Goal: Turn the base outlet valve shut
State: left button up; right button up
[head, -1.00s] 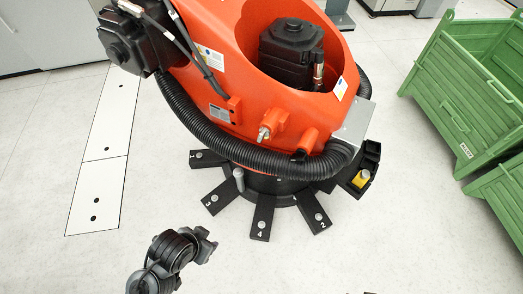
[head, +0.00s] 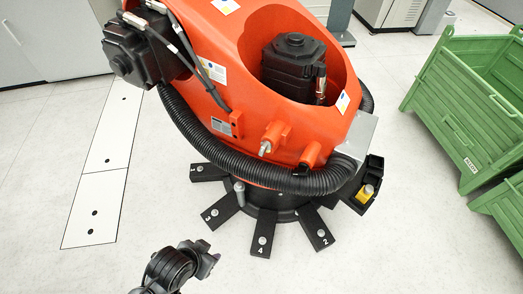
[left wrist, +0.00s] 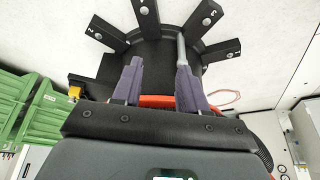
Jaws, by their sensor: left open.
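A grey upright cylindrical stub (head: 239,192), perhaps the outlet valve's handle, stands on the black round base (head: 272,214) of the orange machine. I cannot tell for sure that it is the valve. It also shows in the left wrist view (left wrist: 181,47), beyond the right-hand fingertip. My left gripper (head: 211,257) is in front of the base, apart from it in the head view. In the left wrist view its two fingers (left wrist: 158,64) are spread with nothing between them. My right gripper is not in view.
Numbered black feet (head: 262,238) radiate from the base. A black hose (head: 250,175) curves above it. A black box with a yellow part (head: 366,193) sits at right. Green crates (head: 470,115) stand further right. The pale floor in front is clear.

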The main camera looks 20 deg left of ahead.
pick_arm(q)
jog(key=w+t, duration=0.4)
jog(key=w, duration=0.3)
jog(key=m+t+h+p, duration=0.2)
jog(key=t+p, duration=0.5)
jog(key=t, duration=0.2)
send_near(262, 150)
jog(key=w+b, duration=0.1)
jog(key=w, duration=0.1)
jog(key=w+b, duration=0.1)
jog(key=w, duration=0.2)
jog(key=w+d+b, duration=0.1)
jog(key=w, duration=0.2)
jog(key=shift+f+b, duration=0.35)
jog(key=shift+w+d, duration=0.1)
jog(key=shift+w, duration=0.5)
jog(key=shift+r, duration=0.1)
grip_shut()
